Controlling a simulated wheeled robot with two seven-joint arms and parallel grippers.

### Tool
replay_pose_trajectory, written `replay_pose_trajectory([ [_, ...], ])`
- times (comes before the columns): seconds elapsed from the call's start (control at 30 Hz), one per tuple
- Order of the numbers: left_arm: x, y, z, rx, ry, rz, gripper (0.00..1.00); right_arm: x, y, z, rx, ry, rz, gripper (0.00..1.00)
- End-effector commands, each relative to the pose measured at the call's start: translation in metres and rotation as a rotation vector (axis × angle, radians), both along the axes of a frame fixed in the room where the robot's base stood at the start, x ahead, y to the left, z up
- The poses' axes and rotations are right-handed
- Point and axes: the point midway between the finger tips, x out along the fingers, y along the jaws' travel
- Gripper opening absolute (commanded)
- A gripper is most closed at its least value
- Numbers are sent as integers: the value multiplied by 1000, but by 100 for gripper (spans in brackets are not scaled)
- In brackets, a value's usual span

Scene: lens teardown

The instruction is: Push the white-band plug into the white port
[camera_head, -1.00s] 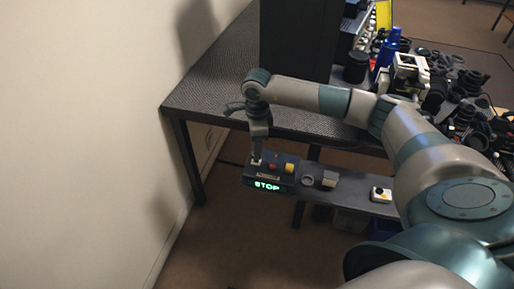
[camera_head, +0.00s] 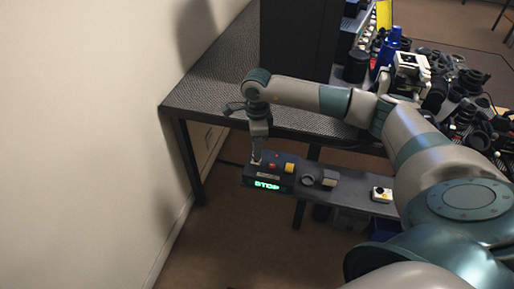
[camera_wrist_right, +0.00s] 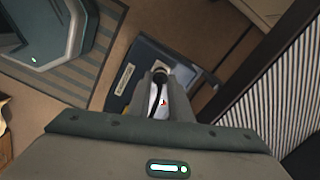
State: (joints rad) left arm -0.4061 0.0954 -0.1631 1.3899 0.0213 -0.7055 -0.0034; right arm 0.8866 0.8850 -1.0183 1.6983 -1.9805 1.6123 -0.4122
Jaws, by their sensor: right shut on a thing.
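My right gripper (camera_head: 256,160) points down at the left end of a dark box (camera_head: 262,176) with a lit green display. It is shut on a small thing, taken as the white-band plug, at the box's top. In the right wrist view the gripper (camera_wrist_right: 162,78) hides most of the plug; a pale patch with a red mark and a dark curved line (camera_wrist_right: 158,100) show between the fingers. The white port cannot be made out, and I cannot tell how far in the plug sits. My left gripper is not in view.
The box has a red part (camera_head: 273,166) and a yellow block (camera_head: 290,167) on top. A grey ring-like part (camera_head: 308,180) and a pale block (camera_head: 329,179) lie right of it on a narrow shelf. A patterned table (camera_head: 215,95) stands behind, with crowded lens parts at right.

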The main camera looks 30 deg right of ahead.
Motion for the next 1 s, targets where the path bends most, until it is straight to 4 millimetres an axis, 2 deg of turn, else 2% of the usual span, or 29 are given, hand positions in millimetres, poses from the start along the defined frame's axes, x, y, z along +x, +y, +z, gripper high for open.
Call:
replay_pose_trajectory([
  [0.43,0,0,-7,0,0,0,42,0,0,-8,0,0,0,0],
  [0.47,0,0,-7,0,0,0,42,0,0,-8,0,0,0,21],
  [0.53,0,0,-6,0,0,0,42,0,0,-8,0,0,0,38],
  [0.57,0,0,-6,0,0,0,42,0,0,-8,0,0,0,40],
  [1.0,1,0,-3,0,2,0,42,0,0,-8,0,0,0,40],
])
